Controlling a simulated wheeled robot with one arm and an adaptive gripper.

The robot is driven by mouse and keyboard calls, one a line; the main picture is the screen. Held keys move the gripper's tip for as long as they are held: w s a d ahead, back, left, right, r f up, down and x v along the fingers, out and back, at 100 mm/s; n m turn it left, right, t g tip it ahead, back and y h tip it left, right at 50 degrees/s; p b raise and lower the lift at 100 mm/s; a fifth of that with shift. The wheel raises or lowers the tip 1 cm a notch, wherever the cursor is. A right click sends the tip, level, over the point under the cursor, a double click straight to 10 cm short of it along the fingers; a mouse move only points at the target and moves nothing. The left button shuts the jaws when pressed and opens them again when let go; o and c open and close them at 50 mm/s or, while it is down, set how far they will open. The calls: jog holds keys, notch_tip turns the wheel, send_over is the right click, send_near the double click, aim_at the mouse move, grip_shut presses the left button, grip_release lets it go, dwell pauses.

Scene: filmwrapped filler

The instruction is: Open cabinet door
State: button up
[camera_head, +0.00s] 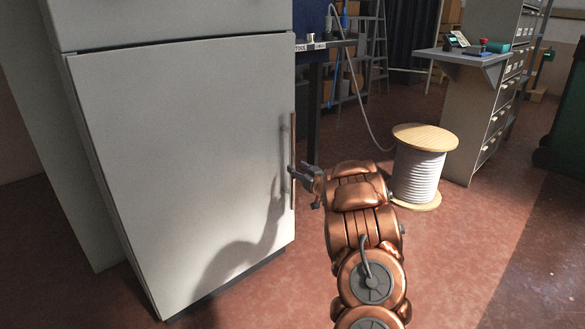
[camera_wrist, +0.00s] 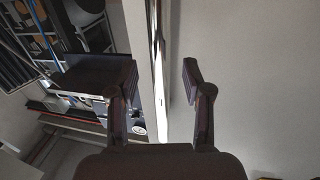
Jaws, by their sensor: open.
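The cabinet is a tall light grey unit with a large flat door (camera_head: 190,160), which looks shut. A thin vertical handle (camera_head: 293,140) runs along the door's right edge. My gripper (camera_head: 299,174) is at the lower part of this handle, with its fingers pointing toward the door. In the wrist view, my gripper (camera_wrist: 160,82) is open, one finger on each side of the upright handle bar (camera_wrist: 157,60). The bar runs between the fingers with gaps showing on both sides. The pale door face (camera_wrist: 250,80) fills the right of that view.
A cable spool (camera_head: 418,165) stands on the red floor right of my arm. A workbench (camera_head: 325,45) is behind the cabinet's right edge. A grey drawer unit (camera_head: 485,110) stands at the back right. The floor (camera_head: 270,300) in front of the door is clear.

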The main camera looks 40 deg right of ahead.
aim_at(294, 166)
jog(key=x, duration=0.2)
jog(key=b+x, duration=0.1)
jog(key=shift+w+d+f, duration=0.1)
jog(key=shift+w+f, duration=0.15)
jog(key=shift+w, duration=0.05)
jog(key=shift+w+d+r, duration=0.1)
jog(key=shift+w+r, duration=0.1)
jog(key=shift+w, duration=0.25)
grip_shut()
